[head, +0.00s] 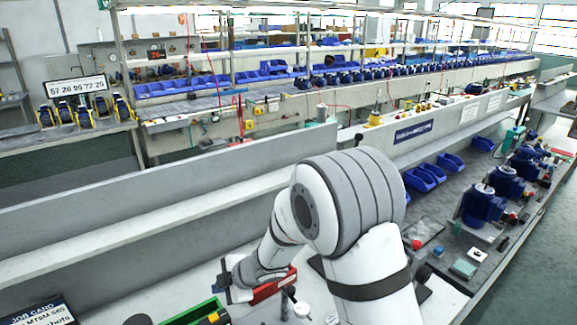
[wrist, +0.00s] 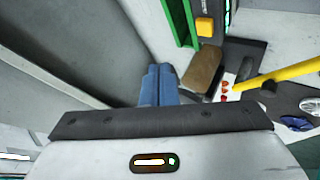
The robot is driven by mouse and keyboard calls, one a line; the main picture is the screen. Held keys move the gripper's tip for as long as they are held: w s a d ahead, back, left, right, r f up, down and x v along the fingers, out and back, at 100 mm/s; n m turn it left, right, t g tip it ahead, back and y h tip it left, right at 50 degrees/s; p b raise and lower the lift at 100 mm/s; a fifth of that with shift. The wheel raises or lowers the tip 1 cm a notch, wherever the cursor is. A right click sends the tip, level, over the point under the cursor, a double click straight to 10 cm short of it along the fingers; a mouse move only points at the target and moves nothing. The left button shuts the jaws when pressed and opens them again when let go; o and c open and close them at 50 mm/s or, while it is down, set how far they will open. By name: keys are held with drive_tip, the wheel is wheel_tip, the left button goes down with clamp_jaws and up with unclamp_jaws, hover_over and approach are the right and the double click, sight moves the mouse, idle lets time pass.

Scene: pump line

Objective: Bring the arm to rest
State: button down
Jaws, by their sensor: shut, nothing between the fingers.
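My arm reaches over the near bench in the head view, bent at a large grey-banded joint. Its wrist is low, just above the bench top, beside a red item (head: 273,286). My gripper (wrist: 158,84) shows in the wrist view as two blue fingers pressed together with nothing between them. In the head view the fingers cannot be made out clearly. Below the fingers in the wrist view a brown block (wrist: 203,70) and a green-edged tray (wrist: 181,22) lie close by on the right.
A green tray (head: 198,313) and a job card (head: 42,313) lie at the front left. A grey upright panel (head: 130,190) runs behind the bench. Blue motors (head: 482,205) and blue bins (head: 420,178) stand to the right. In the wrist view a yellow handle (wrist: 280,75) is at right.

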drive_tip(key=w+d+r+m+t+h+b, duration=0.1)
drive_tip(key=w+d+r+m+t+h, duration=0.2)
drive_tip(key=d, duration=0.4)
drive_tip(key=w+d+r+m+t+h, duration=0.1)
drive_tip(key=w+d+r+m+t, duration=0.15)
drive_tip(key=d+r+m, duration=0.35)
drive_tip(key=s+d+r+m+h+b, duration=0.1)
drive_tip(key=d+r+m+h, duration=0.15)
drive_tip(key=d, duration=0.55)
drive_tip(key=s+d+r+m+h+b, duration=0.1)
drive_tip(key=s+d+r+m+h, duration=0.15)
drive_tip(key=d, duration=0.45)
drive_tip(key=s+d+m+g+h+b, duration=0.1)
drive_tip(key=s+d+m+g, duration=0.1)
drive_tip(key=s+d+m, duration=0.6)
drive_tip(key=s+d+f+m+g+y+b, duration=0.1)
drive_tip(key=s+m+g, duration=0.1)
drive_tip(key=s, duration=1.1)
drive_tip(key=shift+s+d, duration=0.15)
drive_tip(key=shift+s, duration=0.15)
